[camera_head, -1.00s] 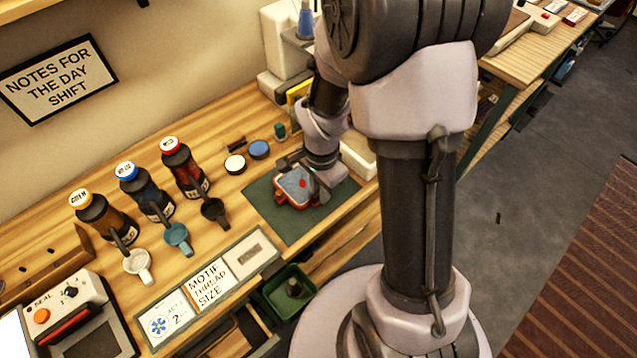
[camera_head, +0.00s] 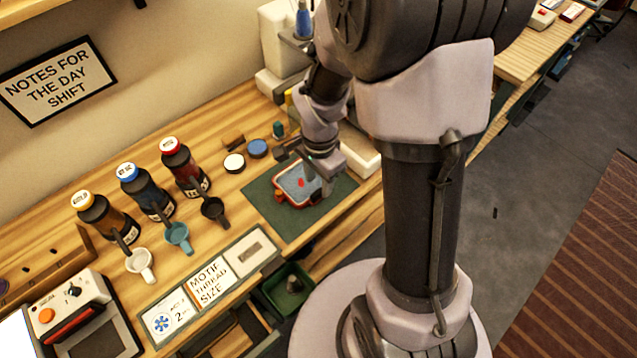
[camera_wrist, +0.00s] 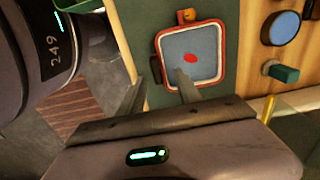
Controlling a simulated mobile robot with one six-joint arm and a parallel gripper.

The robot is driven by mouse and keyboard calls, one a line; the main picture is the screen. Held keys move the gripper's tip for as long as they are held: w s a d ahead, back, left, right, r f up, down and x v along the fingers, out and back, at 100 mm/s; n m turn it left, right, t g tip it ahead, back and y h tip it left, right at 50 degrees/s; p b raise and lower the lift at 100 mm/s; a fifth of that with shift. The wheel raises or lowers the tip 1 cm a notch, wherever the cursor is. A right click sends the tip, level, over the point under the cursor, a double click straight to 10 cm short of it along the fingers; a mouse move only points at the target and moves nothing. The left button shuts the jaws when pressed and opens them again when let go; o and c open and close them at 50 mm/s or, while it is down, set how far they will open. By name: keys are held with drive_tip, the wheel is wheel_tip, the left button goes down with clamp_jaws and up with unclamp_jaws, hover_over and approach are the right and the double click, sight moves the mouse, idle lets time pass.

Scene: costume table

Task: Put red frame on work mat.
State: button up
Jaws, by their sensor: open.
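The red frame (camera_head: 297,186) lies flat on the dark green work mat (camera_head: 267,205) in the head view. It holds grey-blue cloth with a small red spot in the middle. In the wrist view, the red frame (camera_wrist: 160,45) has an orange-red tab at its top edge and the mat (camera_wrist: 140,17) around it. My gripper (camera_wrist: 158,84) is open and empty. One finger overlaps the frame's cloth in the picture, and the other is over the mat beside it. In the head view, my gripper (camera_head: 322,180) is above the frame's right side.
Bottles (camera_head: 184,165) and mugs (camera_head: 214,210) stand left of the mat. White and blue round pots (camera_head: 258,148) are behind it. A green bin (camera_head: 288,288) is below the table's front edge. A white machine (camera_head: 285,45) stands at the back.

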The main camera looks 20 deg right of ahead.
wheel_tip(320, 180, up, 18)
drive_tip(key=s+a+n+t+p, duration=0.2)
drive_tip(key=s+a+n+p, duration=0.1)
drive_tip(key=s+a+r+n+t+y, duration=0.2)
drive_tip(key=s+a+r+n+t, duration=0.1)
drive_tip(key=s+r+n, duration=0.4)
drive_tip(key=shift+s+a+r+t, duration=0.3)
drive_tip(key=shift+s+a+r, duration=0.25)
drive_tip(key=shift+s+a, duration=0.35)
drive_tip(key=shift+s+d, duration=0.1)
drive_tip(key=shift+d, duration=0.05)
